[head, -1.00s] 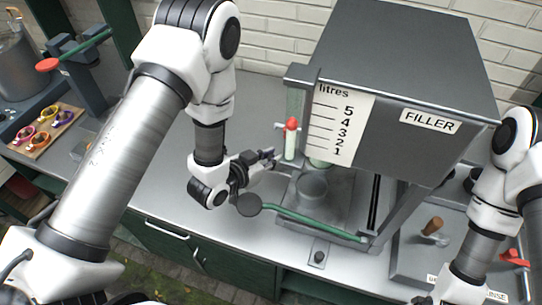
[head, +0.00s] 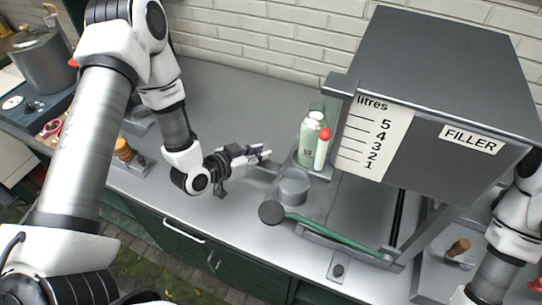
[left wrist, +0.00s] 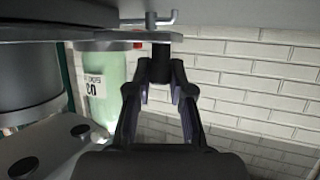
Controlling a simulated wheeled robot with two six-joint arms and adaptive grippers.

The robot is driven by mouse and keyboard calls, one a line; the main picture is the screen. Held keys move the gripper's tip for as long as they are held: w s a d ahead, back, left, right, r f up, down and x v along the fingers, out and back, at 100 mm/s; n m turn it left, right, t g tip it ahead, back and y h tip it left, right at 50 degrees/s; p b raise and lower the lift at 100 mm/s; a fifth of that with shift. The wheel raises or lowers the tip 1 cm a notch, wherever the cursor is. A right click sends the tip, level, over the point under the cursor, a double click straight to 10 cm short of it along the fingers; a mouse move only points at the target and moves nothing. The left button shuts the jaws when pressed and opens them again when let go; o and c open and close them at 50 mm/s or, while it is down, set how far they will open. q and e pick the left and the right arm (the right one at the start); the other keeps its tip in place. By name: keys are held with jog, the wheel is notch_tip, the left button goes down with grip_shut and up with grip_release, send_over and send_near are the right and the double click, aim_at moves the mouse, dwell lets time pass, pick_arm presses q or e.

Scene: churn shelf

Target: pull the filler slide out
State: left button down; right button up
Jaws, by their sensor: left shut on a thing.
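The grey filler slide (head: 262,187) sticks out to the left from under the filler (head: 430,140). My left gripper (head: 264,154) is at the slide's left end. In the left wrist view my left gripper (left wrist: 161,88) is shut on a black upright knob (left wrist: 162,62) below a grey plate. The knob is hidden by the fingers in the head view. My right gripper is out of view.
A red-tipped pale lever (head: 322,148) stands in front of the bottle. A green lever (head: 330,231) with a dark round end lies along the filler's front.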

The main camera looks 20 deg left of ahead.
pick_arm(q)
jog(key=a, duration=0.3)
jog(key=shift+w+a, duration=0.15)
jog(key=shift+a, duration=0.15)
jog(key=shift+d, duration=0.1)
jog(key=c, duration=1.2)
grip_release()
jog(key=shift+o, duration=0.9)
jog(key=shift+w+f, duration=0.1)
jog(key=v, duration=1.2)
